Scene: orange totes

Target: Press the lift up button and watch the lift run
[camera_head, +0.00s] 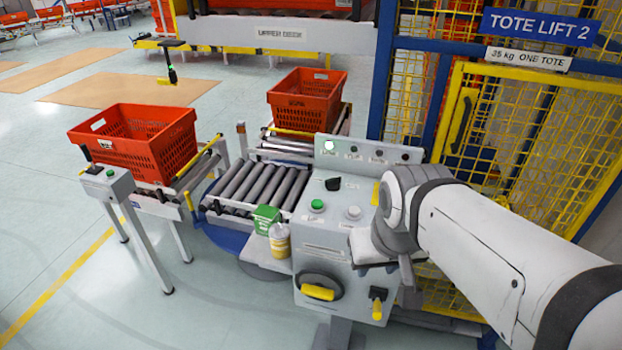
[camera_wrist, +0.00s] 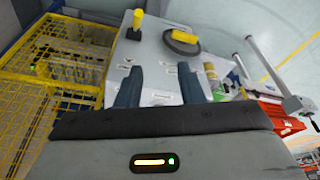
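The grey control panel (camera_head: 330,245) stands in the middle of the head view, in front of the lift cage. Its upper face carries a green button (camera_head: 317,205), a pale button (camera_head: 353,212) and a black selector knob (camera_head: 333,184). Their small labels are unreadable, so I cannot tell which is lift up. A lamp (camera_head: 329,145) at the panel's top left glows white. My gripper (camera_wrist: 158,80) is open and empty, its two fingers apart in front of the panel face in the wrist view. My wrist hides the panel's right side in the head view.
The yellow mesh cage (camera_head: 545,130) stands right under the "TOTE LIFT 2" sign (camera_head: 540,25). Orange totes sit on the left stand (camera_head: 140,140) and behind the rollers (camera_head: 305,100). The roller conveyor (camera_head: 250,185) is bare. A yellow-handled rotary switch (camera_head: 318,292) sits low on the panel.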

